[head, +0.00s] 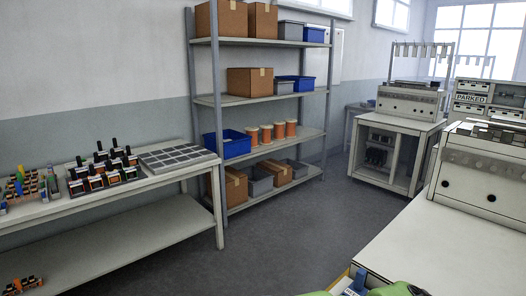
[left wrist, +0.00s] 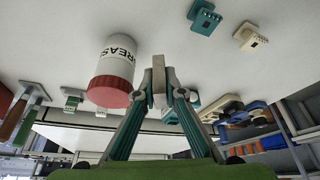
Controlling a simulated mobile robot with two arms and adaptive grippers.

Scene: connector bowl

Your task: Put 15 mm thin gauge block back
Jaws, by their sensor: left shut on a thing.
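In the left wrist view my left gripper (left wrist: 159,90) is shut on a narrow grey block (left wrist: 158,72), which stands out between the two fingertips. It looks like the thin gauge block; no size marking can be read on it. The light work surface shows behind it, and I cannot tell whether the block touches that surface. I cannot make out an empty place for the block in either view. My right gripper is not in view.
A white can with a red end and "GREASE" lettering (left wrist: 114,62) stands close left of the gripper. A teal connector (left wrist: 205,18) and a beige connector (left wrist: 251,37) lie beyond. The head view shows a shelf rack (head: 265,104), a side bench (head: 100,202) and a white worktop (head: 450,235).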

